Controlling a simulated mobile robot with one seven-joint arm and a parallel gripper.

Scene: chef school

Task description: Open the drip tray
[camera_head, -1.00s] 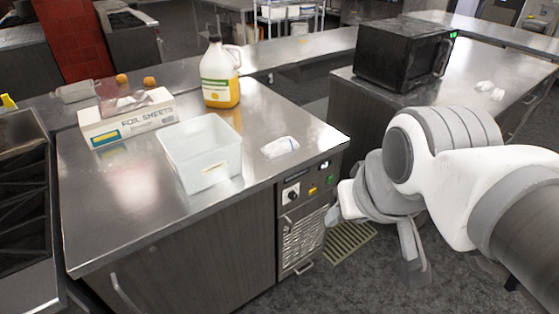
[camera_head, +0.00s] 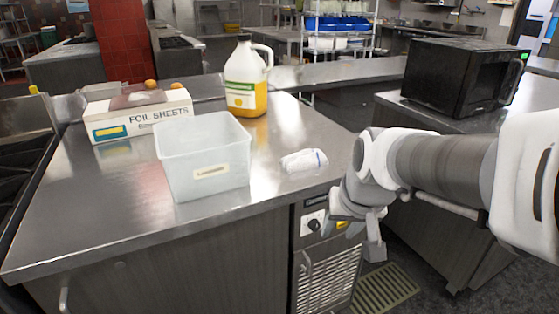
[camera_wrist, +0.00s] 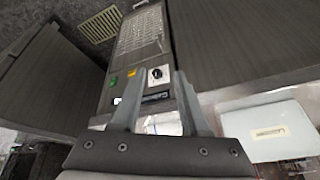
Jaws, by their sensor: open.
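A built-in unit with a control panel (camera_head: 315,222) and a metal grille (camera_head: 328,281) sits under the counter's right end. In the wrist view the unit appears upside down, with its knob (camera_wrist: 159,73) and grille (camera_wrist: 143,32). A small pale handle (camera_wrist: 138,5) shows past the grille's far end, at the top edge. I cannot make out the drip tray itself; the unit's lower end is cut off in the head view. My gripper (camera_head: 357,228) is by the panel's upper right. In the wrist view its fingers (camera_wrist: 160,75) are apart with nothing held between them.
The counter (camera_head: 110,215) carries a clear bin (camera_head: 205,165), a foil box (camera_head: 130,118), a yellow jug (camera_head: 246,85) and a white cloth (camera_head: 304,161). A floor grate (camera_head: 385,288) lies beside the unit. A second counter with a microwave (camera_head: 460,75) stands to the right.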

